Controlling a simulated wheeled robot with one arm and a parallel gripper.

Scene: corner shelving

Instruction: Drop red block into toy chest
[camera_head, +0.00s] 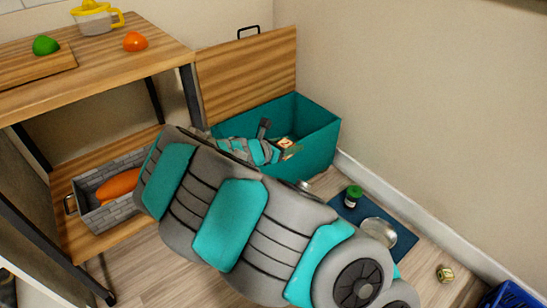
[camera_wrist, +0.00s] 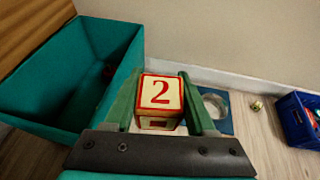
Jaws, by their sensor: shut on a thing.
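The red block (camera_wrist: 160,95) is a cream cube with red edges and a red 2, held between the two green fingers of my gripper (camera_wrist: 161,75) in the wrist view. It also shows, partly hidden, in the head view (camera_head: 286,145). The toy chest (camera_head: 315,128) is a teal box with its wooden lid (camera_head: 250,75) standing open. In the wrist view the chest (camera_wrist: 125,60) lies to the left, and the block appears just right of its right wall. In the head view the block overlaps the chest. My arm hides part of the chest's front.
A wooden shelf unit (camera_head: 95,75) stands at left, with a grey basket (camera_head: 97,215) on its lower board. A blue mat (camera_head: 395,235) with a metal bowl (camera_head: 379,232) and green jar (camera_head: 353,196) lies right. A small cube (camera_head: 444,273) and blue crate (camera_head: 510,297) are farther right.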

